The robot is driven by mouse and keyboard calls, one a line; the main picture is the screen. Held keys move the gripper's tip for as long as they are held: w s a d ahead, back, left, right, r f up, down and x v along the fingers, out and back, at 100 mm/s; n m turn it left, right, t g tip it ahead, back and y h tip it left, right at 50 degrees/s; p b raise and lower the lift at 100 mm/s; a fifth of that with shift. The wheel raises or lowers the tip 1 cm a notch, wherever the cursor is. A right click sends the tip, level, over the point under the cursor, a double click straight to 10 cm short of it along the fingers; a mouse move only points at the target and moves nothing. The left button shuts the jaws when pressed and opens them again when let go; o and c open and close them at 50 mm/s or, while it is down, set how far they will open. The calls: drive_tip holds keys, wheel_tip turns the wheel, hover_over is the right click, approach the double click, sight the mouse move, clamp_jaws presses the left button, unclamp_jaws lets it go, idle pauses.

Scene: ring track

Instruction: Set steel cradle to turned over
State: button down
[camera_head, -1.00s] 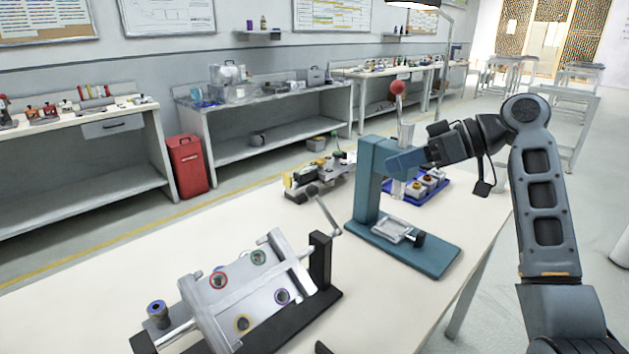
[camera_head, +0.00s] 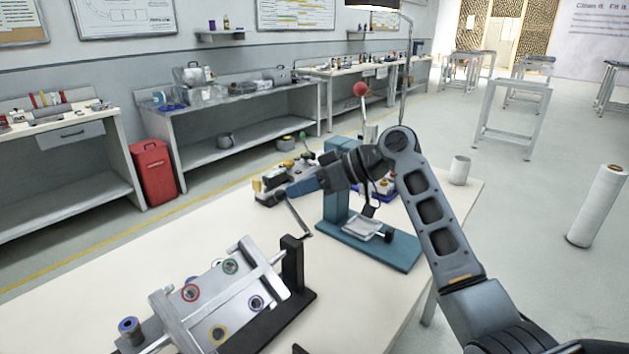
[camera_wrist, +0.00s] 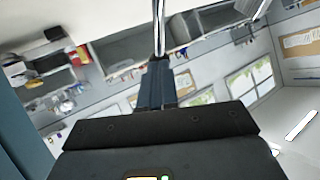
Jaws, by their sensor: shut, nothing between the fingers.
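The steel cradle (camera_head: 232,297) is a flat silver plate with colored rings around its holes, carried on a shaft at the front left of the bench. It lies tilted, ringed face up. A black upright (camera_head: 292,265) stands at its right end, and a thin steel crank handle (camera_head: 298,219) slants up from it. My gripper (camera_head: 284,192) is shut and empty, pointing left near the handle's top. In the wrist view my closed fingers (camera_wrist: 156,82) point at a steel rod (camera_wrist: 159,30), probably this handle; I cannot tell whether they touch.
A teal press (camera_head: 372,246) with a red ball lever (camera_head: 360,89) stands right behind the crank, under my arm. A small fixture with yellow parts (camera_head: 270,183) sits at the back of the bench. A white cup (camera_head: 459,170) stands at the right.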

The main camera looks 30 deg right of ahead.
sight(285, 201)
drive_tip(key=shift+w+a, duration=0.15)
drive_tip(key=shift+w, duration=0.05)
idle(0.5)
drive_tip(key=shift+w+a+f+m+g+h+p, duration=0.25)
drive_tip(key=shift+w+f+g+p, duration=0.15)
drive_tip(key=shift+w+f+g, duration=0.25)
drive_tip(key=shift+w+a+f+m+g+h+p, duration=0.15)
drive_tip(key=shift+w+f+g+h+p, duration=0.3)
drive_tip(key=shift+f, duration=0.35)
drive_tip(key=shift+w+a+f+m+g+h+p, duration=0.1)
drive_tip(key=shift+w+a+f+m+g+p, duration=0.1)
drive_tip(key=shift+w+f+g+p, duration=0.4)
drive_tip(key=shift+w+a+f+b, duration=0.15)
drive_tip(key=shift+f+b, duration=0.15)
drive_tip(key=shift+f, duration=0.15)
drive_tip(key=shift+r, duration=0.1)
